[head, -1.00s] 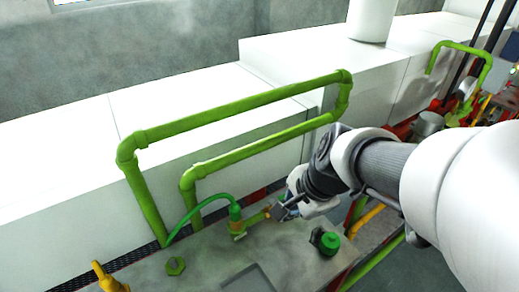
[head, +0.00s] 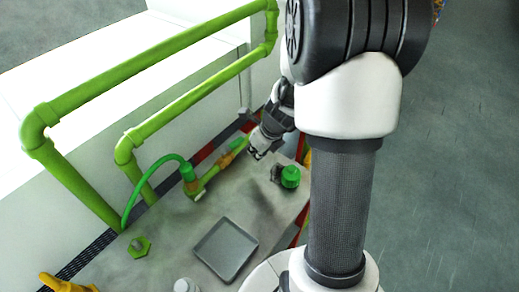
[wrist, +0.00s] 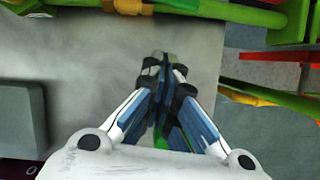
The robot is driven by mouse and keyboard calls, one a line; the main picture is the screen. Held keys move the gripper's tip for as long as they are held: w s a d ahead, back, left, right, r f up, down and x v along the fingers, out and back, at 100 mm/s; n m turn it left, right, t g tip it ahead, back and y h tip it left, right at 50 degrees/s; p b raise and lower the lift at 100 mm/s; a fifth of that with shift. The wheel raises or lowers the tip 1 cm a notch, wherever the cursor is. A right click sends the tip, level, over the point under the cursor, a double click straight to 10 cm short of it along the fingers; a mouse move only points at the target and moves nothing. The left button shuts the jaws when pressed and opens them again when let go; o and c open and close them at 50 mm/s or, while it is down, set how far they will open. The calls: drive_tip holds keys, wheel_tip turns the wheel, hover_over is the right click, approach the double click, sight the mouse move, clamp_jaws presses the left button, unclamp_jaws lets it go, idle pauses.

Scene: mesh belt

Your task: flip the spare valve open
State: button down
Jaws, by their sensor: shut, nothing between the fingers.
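A green fitting (head: 190,182) with an orange-yellow piece (head: 232,148) sits on the green pipe along the back of the grey bench (head: 185,222). A separate round green, dark-sided part (head: 289,177) stands near the bench's right edge. I cannot tell for sure which is the spare valve, or how its handle is set. My gripper (head: 254,156) is shut and empty, between these two. In the wrist view its fingertips (wrist: 162,58) are together over bare bench. The orange-yellow piece (wrist: 128,6) shows at the top edge there, apart from the fingers. Green shows low between the fingers.
A shallow grey tray (head: 206,259) lies on the bench. A green hex part (head: 139,246), a yellow part (head: 62,285) and a white round thing (head: 184,287) lie near the front left. Tall green pipe loops (head: 150,57) rise behind. Red and yellow bars run past the right edge.

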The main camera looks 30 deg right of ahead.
sight(232, 146)
drive_tip(key=x, duration=0.2)
drive_tip(key=shift+f+b, duration=0.35)
drive_tip(key=shift+b, duration=0.05)
drive_tip(key=w, duration=0.2)
drive_tip(key=shift+w+a+r+p, duration=0.25)
drive_tip(key=shift+w+r+p, duration=0.1)
drive_tip(key=shift+r+p, duration=0.05)
drive_tip(key=shift+w+a, duration=0.15)
drive_tip(key=shift+w, duration=0.5)
drive_tip(key=shift+w+r+n+p, duration=0.2)
drive_tip(key=shift+w+n+p, duration=0.4)
drive_tip(key=shift+p, duration=0.4)
drive_tip(key=shift+w, duration=0.35)
